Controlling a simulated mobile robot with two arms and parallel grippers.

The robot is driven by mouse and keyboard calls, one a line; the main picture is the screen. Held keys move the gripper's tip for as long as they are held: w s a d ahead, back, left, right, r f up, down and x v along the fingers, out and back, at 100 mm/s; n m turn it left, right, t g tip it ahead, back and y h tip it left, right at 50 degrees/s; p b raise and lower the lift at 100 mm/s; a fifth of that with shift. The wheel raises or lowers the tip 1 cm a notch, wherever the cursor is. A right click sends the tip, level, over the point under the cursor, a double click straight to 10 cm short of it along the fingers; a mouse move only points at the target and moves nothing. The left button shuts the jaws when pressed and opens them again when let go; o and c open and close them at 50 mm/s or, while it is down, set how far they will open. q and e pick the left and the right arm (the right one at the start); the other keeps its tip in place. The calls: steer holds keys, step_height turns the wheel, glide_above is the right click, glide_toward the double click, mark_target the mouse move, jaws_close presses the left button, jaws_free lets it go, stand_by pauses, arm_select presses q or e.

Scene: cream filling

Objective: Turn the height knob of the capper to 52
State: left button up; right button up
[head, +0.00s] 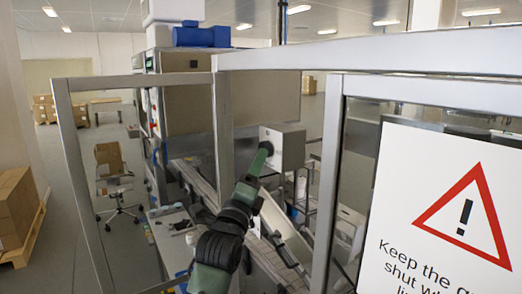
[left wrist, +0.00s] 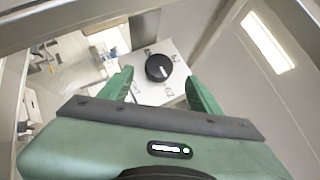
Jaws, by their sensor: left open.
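The capper's grey box-shaped housing (head: 287,150) is near the middle of the head view, behind the guard frame. The height knob (left wrist: 158,67) is round and black with a white pointer mark, on a white dial plate (left wrist: 150,95). Numbers stand around it, too small and tilted to read surely. My left gripper (left wrist: 159,74) is open, its two green fingers on either side of the knob in the picture; contact cannot be told. In the head view my left gripper (head: 264,152) reaches the housing's left face. My right gripper is not in view.
Grey guard posts (head: 225,140) and a top rail frame the opening that my left arm passes through. A clear guard door with a warning sign (head: 440,205) stands at the right. A conveyor (head: 275,262) runs below. A chair (head: 115,180) and boxes stand left.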

arm_select(q)
steer(key=p+x, duration=0.1)
steer(key=x, duration=0.3)
steer(key=shift+w+p, duration=0.25)
steer(key=shift+p, duration=0.1)
steer(key=c, duration=1.3)
jaws_close()
